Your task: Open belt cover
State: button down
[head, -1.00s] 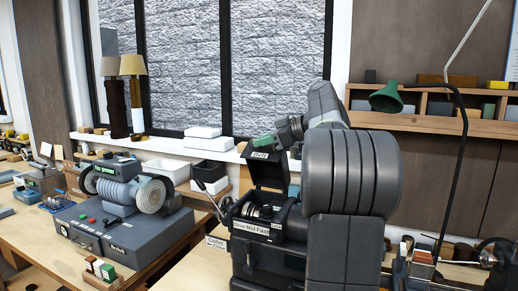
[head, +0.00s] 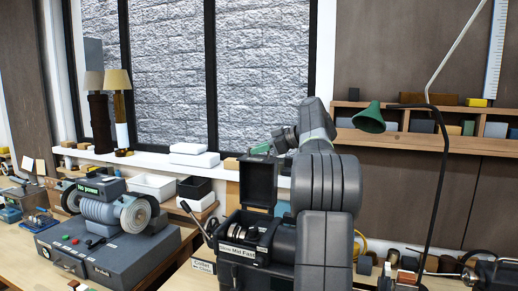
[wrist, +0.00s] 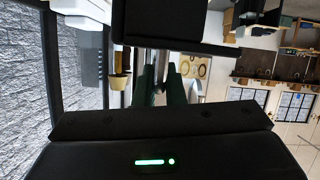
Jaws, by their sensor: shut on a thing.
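The belt cover (head: 261,185) is a dark, box-like lid on the lathe headstock (head: 238,232). It stands raised, nearly upright, at the back of the opening, and the pulleys (head: 236,232) show below it. My gripper (head: 262,149) is at the cover's top edge, with its green fingertips shut on it. In the wrist view, the green fingers (wrist: 163,85) reach up to a dark block (wrist: 168,20) that appears to be the cover. The exact contact is partly hidden.
A grinder (head: 108,211) stands on a grey base to the left. A green lamp (head: 369,118) with a thin dark arm stands to the right. White boxes (head: 194,157) lie on the window sill behind. My arm hides part of the lathe.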

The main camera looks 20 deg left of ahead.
jog(key=c, duration=1.8)
grip_release()
jog(key=shift+a, duration=0.1)
jog(key=b+v, duration=0.2)
jog(key=v, duration=1.1)
jog(key=shift+d, duration=0.4)
jog(key=shift+s, duration=0.1)
